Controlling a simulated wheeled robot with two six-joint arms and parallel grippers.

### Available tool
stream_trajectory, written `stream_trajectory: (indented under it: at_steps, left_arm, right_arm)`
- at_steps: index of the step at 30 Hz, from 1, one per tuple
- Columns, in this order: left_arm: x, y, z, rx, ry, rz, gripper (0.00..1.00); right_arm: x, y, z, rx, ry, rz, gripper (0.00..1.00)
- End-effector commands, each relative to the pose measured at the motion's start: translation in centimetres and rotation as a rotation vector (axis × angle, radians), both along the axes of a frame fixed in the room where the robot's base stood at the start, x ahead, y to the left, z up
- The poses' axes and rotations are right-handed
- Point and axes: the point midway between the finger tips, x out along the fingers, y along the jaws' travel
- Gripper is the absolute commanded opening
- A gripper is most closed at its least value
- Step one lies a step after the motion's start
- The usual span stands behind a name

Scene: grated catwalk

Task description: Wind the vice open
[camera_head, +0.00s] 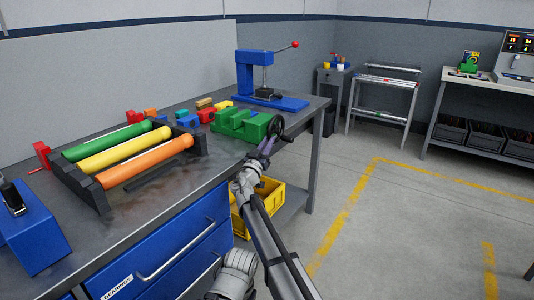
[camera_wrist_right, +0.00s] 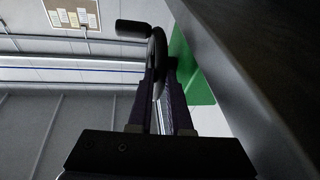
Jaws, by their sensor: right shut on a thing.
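The green vice (camera_head: 240,123) sits on the workbench near its front right edge, and part of its green body shows in the right wrist view (camera_wrist_right: 192,70). A dark handwheel (camera_head: 276,127) stands at its front end, out past the bench edge. In the right wrist view the wheel (camera_wrist_right: 158,52) is seen nearly edge-on, with its black crank knob (camera_wrist_right: 132,28) sticking out to the left. My right gripper (camera_head: 266,146) is shut on the wheel's rim, its two fingers (camera_wrist_right: 160,88) either side of it. How wide the vice jaws stand is hard to tell. My left gripper is out of view.
A rack with green, yellow and orange rollers (camera_head: 123,153) lies on the bench to the left. A blue press (camera_head: 262,75) with a red-knobbed lever stands behind the vice. A yellow crate (camera_head: 262,203) sits below the bench edge. Open floor (camera_head: 400,210) lies to the right.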

Motion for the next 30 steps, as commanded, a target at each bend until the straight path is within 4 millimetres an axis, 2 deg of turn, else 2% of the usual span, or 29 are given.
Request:
stream_trajectory:
  at_steps: [1, 3, 12, 19, 30]
  left_arm:
    - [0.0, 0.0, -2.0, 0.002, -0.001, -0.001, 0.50]
    - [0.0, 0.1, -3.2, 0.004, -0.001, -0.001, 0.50]
    - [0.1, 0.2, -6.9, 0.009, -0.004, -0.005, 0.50]
    - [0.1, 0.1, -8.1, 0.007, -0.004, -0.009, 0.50]
    - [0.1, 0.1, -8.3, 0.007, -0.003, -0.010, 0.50]
  right_arm:
    - [0.2, -0.1, -1.4, -0.021, -0.026, -0.002, 0.00]
    - [0.3, -0.2, -1.6, -0.049, -0.065, -0.001, 0.00]
    - [0.8, -0.5, -2.1, -0.143, -0.197, 0.000, 0.00]
    - [0.9, -0.6, -2.1, -0.182, -0.250, 0.000, 0.00]
    - [0.9, -0.6, -2.0, -0.191, -0.264, 0.002, 0.00]
